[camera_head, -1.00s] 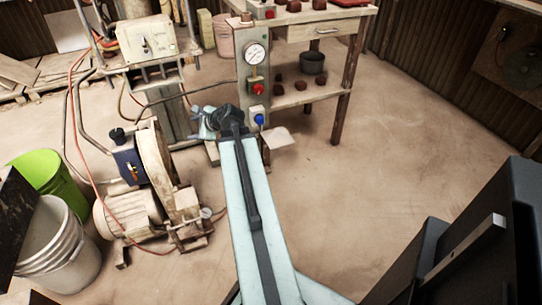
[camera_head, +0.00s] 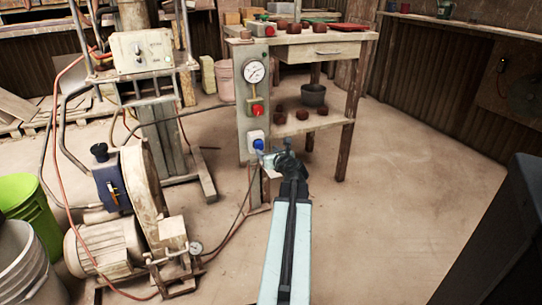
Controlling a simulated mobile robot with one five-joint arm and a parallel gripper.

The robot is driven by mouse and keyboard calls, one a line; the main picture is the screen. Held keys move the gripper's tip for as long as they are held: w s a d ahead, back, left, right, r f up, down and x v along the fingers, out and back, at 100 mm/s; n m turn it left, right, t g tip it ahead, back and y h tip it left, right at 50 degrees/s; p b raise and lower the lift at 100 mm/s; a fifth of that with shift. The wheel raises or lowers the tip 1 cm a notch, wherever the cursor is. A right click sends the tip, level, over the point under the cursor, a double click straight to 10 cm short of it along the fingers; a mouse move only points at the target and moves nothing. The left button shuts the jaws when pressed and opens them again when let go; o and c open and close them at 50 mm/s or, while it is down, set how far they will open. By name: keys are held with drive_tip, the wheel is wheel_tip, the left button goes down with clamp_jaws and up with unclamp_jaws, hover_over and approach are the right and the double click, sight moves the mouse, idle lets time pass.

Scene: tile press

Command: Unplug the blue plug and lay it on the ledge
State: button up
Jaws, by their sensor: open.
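The blue plug (camera_head: 259,145) sits in the white socket (camera_head: 255,135) low on the grey upright panel (camera_head: 243,95). A dark cable hangs down below it. My gripper (camera_head: 268,157) is open, just right of and slightly below the plug, its jaws facing the panel. I cannot tell whether the jaws touch the plug or are around it.
The panel also carries a gauge (camera_head: 254,71) and a red button (camera_head: 256,109). A workbench (camera_head: 330,36) with a lower shelf stands behind on the right. A motor with a wheel (camera_head: 105,245) stands on the left. The floor at right is clear.

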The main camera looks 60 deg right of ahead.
sight(260, 146)
drive_tip(key=b+x, duration=0.1)
drive_tip(key=x, duration=0.6)
drive_tip(key=shift+w+d+f, duration=0.1)
drive_tip(key=shift+w+d, duration=0.1)
drive_tip(key=shift+w, duration=0.05)
clamp_jaws()
drive_tip(key=shift+s+a, duration=0.1)
drive_tip(key=s+a, duration=0.4)
drive_tip(key=s, duration=0.1)
idle(1.7)
drive_tip(key=shift+s, duration=0.15)
